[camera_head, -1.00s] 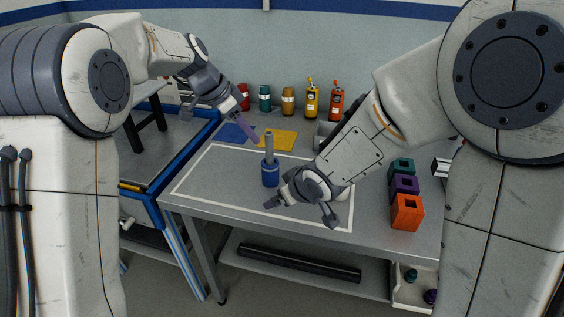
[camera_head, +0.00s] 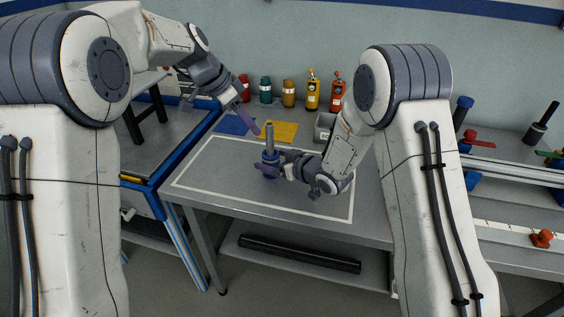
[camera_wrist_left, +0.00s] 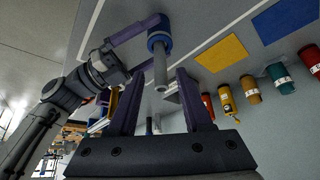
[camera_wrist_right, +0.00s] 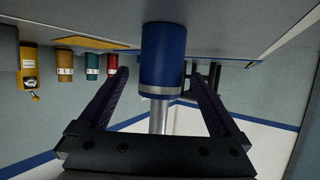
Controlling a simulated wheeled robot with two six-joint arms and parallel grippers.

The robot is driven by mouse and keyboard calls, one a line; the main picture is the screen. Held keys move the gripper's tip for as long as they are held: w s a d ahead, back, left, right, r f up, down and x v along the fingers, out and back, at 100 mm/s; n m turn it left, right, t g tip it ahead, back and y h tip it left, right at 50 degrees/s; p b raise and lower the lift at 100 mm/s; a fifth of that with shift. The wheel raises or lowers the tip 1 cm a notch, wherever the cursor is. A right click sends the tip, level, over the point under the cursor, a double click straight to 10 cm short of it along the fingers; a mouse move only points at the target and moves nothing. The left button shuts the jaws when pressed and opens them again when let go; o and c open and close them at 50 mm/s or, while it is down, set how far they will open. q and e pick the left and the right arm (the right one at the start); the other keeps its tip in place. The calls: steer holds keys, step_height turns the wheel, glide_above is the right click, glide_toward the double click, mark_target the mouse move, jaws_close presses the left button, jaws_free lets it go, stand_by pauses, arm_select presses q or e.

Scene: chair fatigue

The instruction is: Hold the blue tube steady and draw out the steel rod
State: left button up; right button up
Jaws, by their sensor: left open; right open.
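The blue tube (camera_head: 268,171) stands upright on the table inside the white outline. The grey steel rod (camera_head: 269,139) sticks up out of its top. My right gripper (camera_head: 268,163) is open at the tube, coming from the right with a finger on either side. In the right wrist view the tube (camera_wrist_right: 163,58) lies between the spread fingers, with gaps left and right. My left gripper (camera_head: 256,130) is open and empty, above and behind the rod's upper end. In the left wrist view the rod (camera_wrist_left: 162,74) points towards the space between its fingers.
A blue mat (camera_head: 236,125) and a yellow mat (camera_head: 279,131) lie behind the tube. Several coloured bottles (camera_head: 289,94) stand along the back edge. A grey bin (camera_head: 324,127) stands behind my right arm. The front left of the table is clear.

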mark_target(264, 157)
steer(key=shift+x, duration=2.45)
